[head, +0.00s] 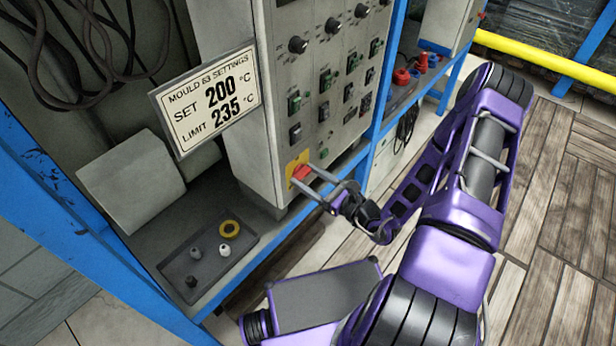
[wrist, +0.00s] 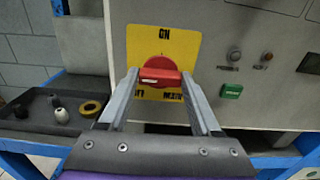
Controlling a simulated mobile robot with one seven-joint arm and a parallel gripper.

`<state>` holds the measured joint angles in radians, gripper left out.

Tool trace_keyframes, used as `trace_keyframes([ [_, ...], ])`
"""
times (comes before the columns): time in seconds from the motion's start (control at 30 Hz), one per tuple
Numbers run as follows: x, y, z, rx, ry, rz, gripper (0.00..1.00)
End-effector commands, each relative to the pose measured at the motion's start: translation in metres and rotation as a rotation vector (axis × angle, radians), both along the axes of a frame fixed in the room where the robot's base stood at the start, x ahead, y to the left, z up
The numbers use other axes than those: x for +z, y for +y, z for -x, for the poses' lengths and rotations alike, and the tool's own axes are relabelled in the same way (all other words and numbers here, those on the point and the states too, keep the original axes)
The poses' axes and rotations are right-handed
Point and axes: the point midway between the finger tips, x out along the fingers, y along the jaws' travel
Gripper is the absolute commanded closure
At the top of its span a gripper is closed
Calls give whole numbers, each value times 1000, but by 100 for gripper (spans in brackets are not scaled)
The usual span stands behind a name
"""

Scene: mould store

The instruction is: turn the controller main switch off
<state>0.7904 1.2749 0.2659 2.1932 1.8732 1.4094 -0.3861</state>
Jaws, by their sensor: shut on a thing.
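The controller main switch is a red rotary knob (wrist: 160,72) on a yellow plate (wrist: 190,42), low on the front of the grey controller cabinet. The red knob also shows in the head view (head: 301,172). The plate reads ON at the top and MAIN at lower right; lettering at lower left is partly hidden by a finger. The knob's raised grip bar lies about level in the wrist view. My gripper (head: 304,175) is shut on the knob, one finger at each end of the bar, also seen in the wrist view (wrist: 160,77).
A sign (head: 208,100) gives mould settings, set 200 and limit 235. A grey tray (head: 240,255) with a yellow ring and small parts lies on the shelf. More knobs and a green button (wrist: 232,91) are nearby. Blue frame posts (head: 75,195) flank the cabinet.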

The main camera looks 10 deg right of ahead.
Motion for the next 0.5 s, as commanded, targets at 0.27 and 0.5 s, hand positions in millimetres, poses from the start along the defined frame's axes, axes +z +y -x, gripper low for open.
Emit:
trace_keyframes([
  [0.27, -1, 0, 0, 0, 2, 1, 5],
  [0.5, 0, -1, 1, 0, 1, 1, 5],
])
